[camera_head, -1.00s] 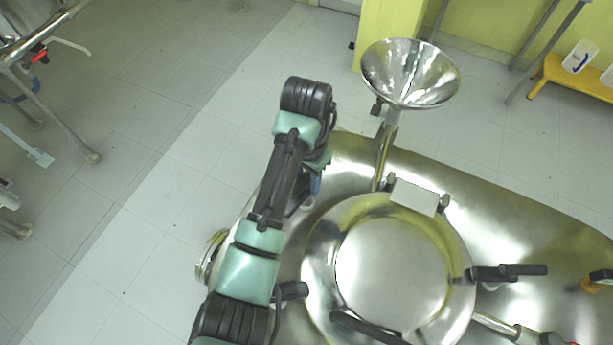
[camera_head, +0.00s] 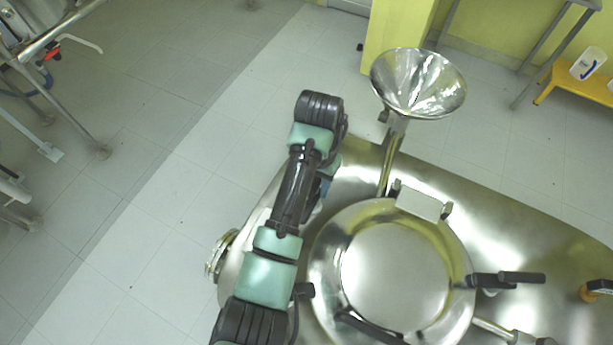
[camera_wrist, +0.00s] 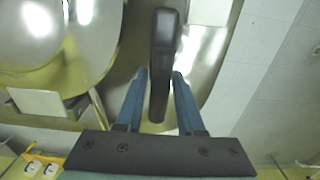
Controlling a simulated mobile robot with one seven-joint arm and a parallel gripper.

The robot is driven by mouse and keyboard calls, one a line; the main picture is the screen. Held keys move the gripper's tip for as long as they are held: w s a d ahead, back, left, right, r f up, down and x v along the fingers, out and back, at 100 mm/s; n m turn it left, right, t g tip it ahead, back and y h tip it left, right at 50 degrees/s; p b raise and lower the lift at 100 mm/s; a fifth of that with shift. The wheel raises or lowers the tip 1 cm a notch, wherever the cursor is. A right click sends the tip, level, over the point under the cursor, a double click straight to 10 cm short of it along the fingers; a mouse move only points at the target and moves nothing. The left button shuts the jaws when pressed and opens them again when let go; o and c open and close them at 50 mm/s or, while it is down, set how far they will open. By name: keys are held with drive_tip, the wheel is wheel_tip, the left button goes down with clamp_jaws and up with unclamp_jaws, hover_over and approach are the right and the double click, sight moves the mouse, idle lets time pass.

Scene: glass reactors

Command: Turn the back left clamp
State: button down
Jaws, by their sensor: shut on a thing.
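The back left clamp's dark handle (camera_wrist: 163,50) runs between the two blue fingers in the wrist view. My gripper (camera_wrist: 159,75) is shut on this handle, one finger on each side. In the head view my arm reaches over the left side of the steel reactor and hides the back left clamp and my fingers. The round lid (camera_head: 395,275) sits in the reactor top and looks closed. Its bright metal also shows in the wrist view (camera_wrist: 95,22).
A steel funnel (camera_head: 418,82) on a pipe rises behind the lid. A hinge block (camera_head: 422,204) sits at the lid's back. Other black clamp handles lie at the right (camera_head: 508,279) and front (camera_head: 368,328). Open floor (camera_head: 150,220) lies to the left.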

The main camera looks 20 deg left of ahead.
drive_tip(key=shift+r+n+p, duration=0.3)
drive_tip(key=shift+n+p, duration=0.45)
drive_tip(key=shift+n, duration=0.25)
drive_tip(key=n+p, duration=0.3)
drive_tip(key=n, duration=0.2)
drive_tip(key=shift+f, duration=0.1)
drive_tip(key=n+p, duration=0.2)
drive_tip(key=n, duration=0.2)
drive_tip(key=shift+w+n, duration=0.1)
drive_tip(key=shift+n, duration=0.3)
drive_tip(key=shift+f+n+p, duration=0.1)
drive_tip(key=shift+n+p, duration=0.35)
drive_tip(key=shift+n, duration=1.35)
drive_tip(key=c, duration=0.8)
unclamp_jaws()
wheel_tip(320, 180, up, 13)
drive_tip(key=b, duration=0.1)
